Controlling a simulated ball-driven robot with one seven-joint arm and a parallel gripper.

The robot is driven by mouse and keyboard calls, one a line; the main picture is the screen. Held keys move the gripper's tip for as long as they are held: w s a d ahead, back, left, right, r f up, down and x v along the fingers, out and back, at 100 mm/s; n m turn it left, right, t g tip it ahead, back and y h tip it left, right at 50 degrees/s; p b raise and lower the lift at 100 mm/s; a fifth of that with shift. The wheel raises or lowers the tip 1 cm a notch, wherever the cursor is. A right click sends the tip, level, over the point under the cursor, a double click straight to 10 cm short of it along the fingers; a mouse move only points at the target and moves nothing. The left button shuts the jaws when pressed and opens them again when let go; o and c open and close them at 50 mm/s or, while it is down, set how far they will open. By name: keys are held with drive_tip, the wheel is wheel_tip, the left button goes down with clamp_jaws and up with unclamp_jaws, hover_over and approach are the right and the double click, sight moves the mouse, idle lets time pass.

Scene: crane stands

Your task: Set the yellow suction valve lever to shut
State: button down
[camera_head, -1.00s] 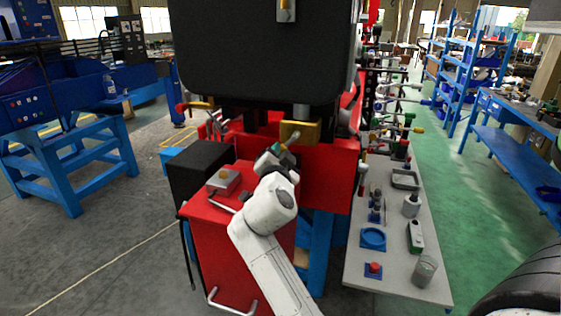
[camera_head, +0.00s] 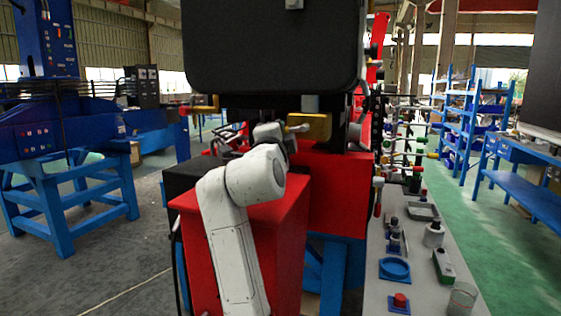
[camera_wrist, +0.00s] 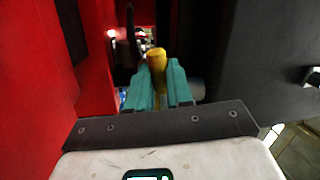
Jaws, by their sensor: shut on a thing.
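The yellow lever (camera_wrist: 157,59) shows in the wrist view as a rounded yellow end between my teal fingers. My gripper (camera_wrist: 160,82) is shut on it. The rest of the lever and the valve body are hidden behind the fingers and in shadow. In the head view my white arm reaches up to the red machine, and its wrist ends just left of a brass block (camera_head: 312,126). My fingers and the lever cannot be made out clearly there.
A red wall (camera_wrist: 40,70) stands close on the left of my gripper and a dark body (camera_wrist: 250,60) on the right. A big black box (camera_head: 275,50) hangs above my arm. A grey bench (camera_head: 430,270) with several small items stands to the right.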

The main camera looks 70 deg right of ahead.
drive_tip(key=shift+w+r+m+g+b, duration=0.1)
drive_tip(key=shift+r+m+g+b, duration=0.1)
drive_tip(key=shift+m+b, duration=0.6)
drive_tip(key=shift+r+m+g+b, duration=0.1)
drive_tip(key=shift+r+m+b, duration=0.1)
drive_tip(key=shift+m+b, duration=0.6)
drive_tip(key=shift+r, duration=0.15)
drive_tip(key=c, duration=1)
unclamp_jaws()
drive_tip(key=v, duration=0.5)
drive_tip(key=b+v, duration=0.1)
drive_tip(key=v, duration=0.4)
drive_tip(key=shift+a+f, duration=0.3)
drive_tip(key=shift+a, duration=0.05)
